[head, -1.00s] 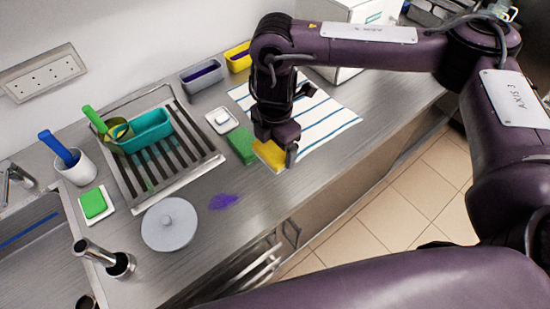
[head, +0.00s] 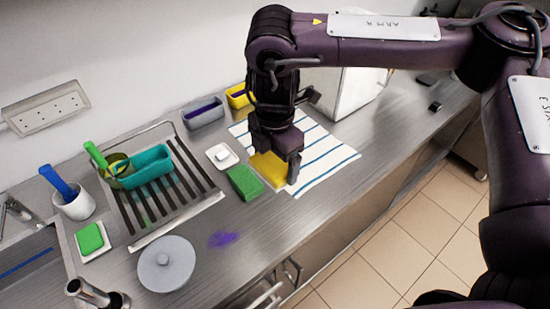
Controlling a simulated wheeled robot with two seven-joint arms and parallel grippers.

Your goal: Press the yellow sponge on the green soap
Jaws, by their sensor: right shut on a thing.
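My right gripper (head: 276,158) is shut on the yellow sponge (head: 269,170), over the edge of the striped cloth. I cannot tell whether the sponge touches the counter. The green soap (head: 91,237) sits on a small white dish (head: 104,250) at the left, well away from the sponge. A green sponge-like block (head: 244,182) lies on the counter just left of the yellow sponge. My left gripper is not in view.
A grey round lid (head: 167,268) and a purple stain (head: 223,239) lie on the counter between soap and sponge. A drying rack (head: 211,196) with a teal container (head: 146,167) stands behind. A white cup (head: 75,204) holds a blue-handled brush. A white dish (head: 221,158) holds a white piece.

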